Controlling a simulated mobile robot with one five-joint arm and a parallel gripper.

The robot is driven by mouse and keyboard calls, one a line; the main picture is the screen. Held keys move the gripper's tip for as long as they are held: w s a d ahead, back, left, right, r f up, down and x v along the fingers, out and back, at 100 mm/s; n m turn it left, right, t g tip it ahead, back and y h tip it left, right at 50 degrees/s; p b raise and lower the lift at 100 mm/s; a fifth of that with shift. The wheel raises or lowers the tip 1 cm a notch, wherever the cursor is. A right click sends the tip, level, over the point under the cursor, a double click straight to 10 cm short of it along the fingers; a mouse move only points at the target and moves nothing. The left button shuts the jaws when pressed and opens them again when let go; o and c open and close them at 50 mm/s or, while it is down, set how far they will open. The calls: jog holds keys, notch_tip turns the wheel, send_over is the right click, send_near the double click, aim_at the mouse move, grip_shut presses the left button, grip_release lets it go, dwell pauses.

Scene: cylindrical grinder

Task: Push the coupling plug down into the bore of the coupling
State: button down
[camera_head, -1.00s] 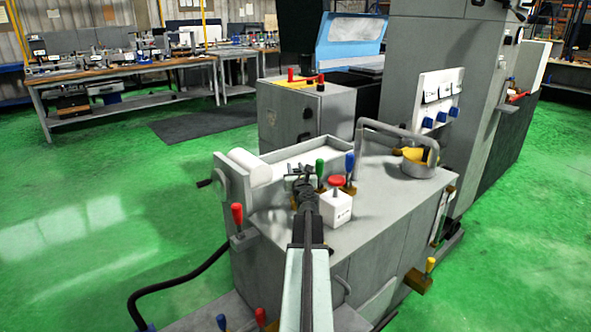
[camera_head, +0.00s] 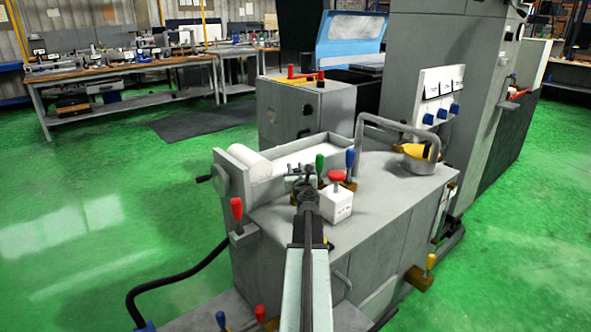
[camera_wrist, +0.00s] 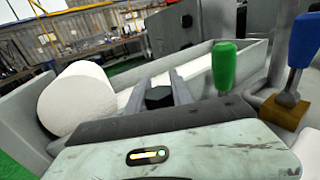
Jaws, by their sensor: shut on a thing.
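My gripper (camera_head: 303,172) is over the top of the grey machine, beside the white trough. In the wrist view its two grey fingers (camera_wrist: 159,92) stand either side of a dark, faceted piece, which looks like the coupling plug (camera_wrist: 159,97). My gripper is shut on this piece. In the head view the piece is too small to make out at the gripper's tip. I cannot pick out the coupling or its bore; the piece's lower end is hidden behind my wrist in the wrist view. I cannot tell whether the piece touches anything below.
A white roller (camera_wrist: 76,98) lies left of the fingers. A green-handled lever (camera_wrist: 224,67) and a blue-handled lever (camera_wrist: 303,45) stand close on the right. A white box with a red knob (camera_head: 337,177) is right of my arm. A curved grey pipe (camera_head: 392,122) stands farther right.

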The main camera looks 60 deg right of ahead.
jog(key=shift+f+b, duration=1.25)
jog(key=shift+f, duration=0.1)
jog(key=c, duration=1.1)
grip_release()
jog(key=shift+o, duration=0.2)
jog(key=v, duration=0.7)
jog(key=shift+s+a, duration=0.25)
jog(key=shift+a, duration=0.05)
jog(key=shift+r, duration=0.1)
